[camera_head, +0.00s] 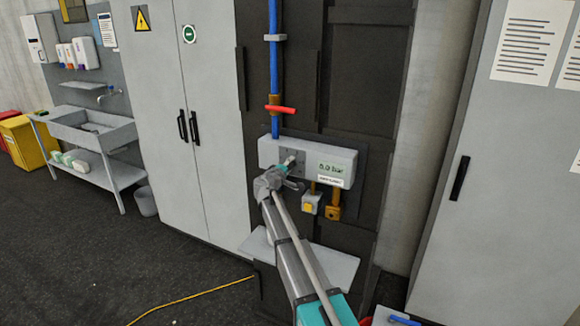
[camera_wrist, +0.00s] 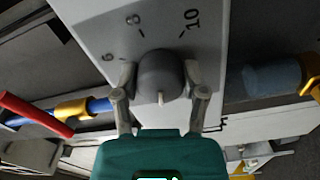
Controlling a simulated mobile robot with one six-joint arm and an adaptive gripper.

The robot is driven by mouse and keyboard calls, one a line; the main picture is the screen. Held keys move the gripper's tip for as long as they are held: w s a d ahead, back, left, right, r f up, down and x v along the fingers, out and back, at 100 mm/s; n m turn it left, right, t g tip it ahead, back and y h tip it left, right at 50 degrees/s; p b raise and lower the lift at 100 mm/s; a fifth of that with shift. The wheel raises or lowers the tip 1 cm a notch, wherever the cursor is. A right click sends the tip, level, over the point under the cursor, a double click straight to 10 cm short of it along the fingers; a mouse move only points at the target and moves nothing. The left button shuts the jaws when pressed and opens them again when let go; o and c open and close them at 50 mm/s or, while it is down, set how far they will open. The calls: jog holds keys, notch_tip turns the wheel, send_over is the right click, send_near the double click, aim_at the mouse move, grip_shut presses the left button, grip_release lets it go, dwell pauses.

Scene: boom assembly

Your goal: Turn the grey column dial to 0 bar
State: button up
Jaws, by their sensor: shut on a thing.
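The grey dial (camera_wrist: 160,76) sits on a light grey panel in the wrist view, with the numbers 6, 8 and 10 printed around its far side. A small pale mark on the dial points toward my wrist. My gripper (camera_wrist: 160,85) is shut on the dial, one finger on each side. In the body camera view my gripper (camera_head: 287,172) is at the left part of the grey control box (camera_head: 308,150) and hides most of the dial there. A green readout (camera_head: 333,168) on the box seems to show 5.0 bar, though the first digit is small.
A blue pipe (camera_head: 273,70) with a red-handled valve (camera_head: 281,109) runs down above the box. Brass fittings (camera_head: 333,206) hang below it. Grey cabinets (camera_head: 205,130) stand to the left and another cabinet (camera_head: 480,200) to the right. A yellow cable (camera_head: 190,298) lies on the floor.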

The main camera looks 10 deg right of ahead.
jog(key=n, duration=0.5)
jog(key=shift+r+n, duration=0.1)
jog(key=shift+n, duration=0.2)
jog(key=n, duration=0.6)
jog(key=o, duration=1.2)
jog(key=shift+c, duration=0.2)
jog(key=v, duration=1.2)
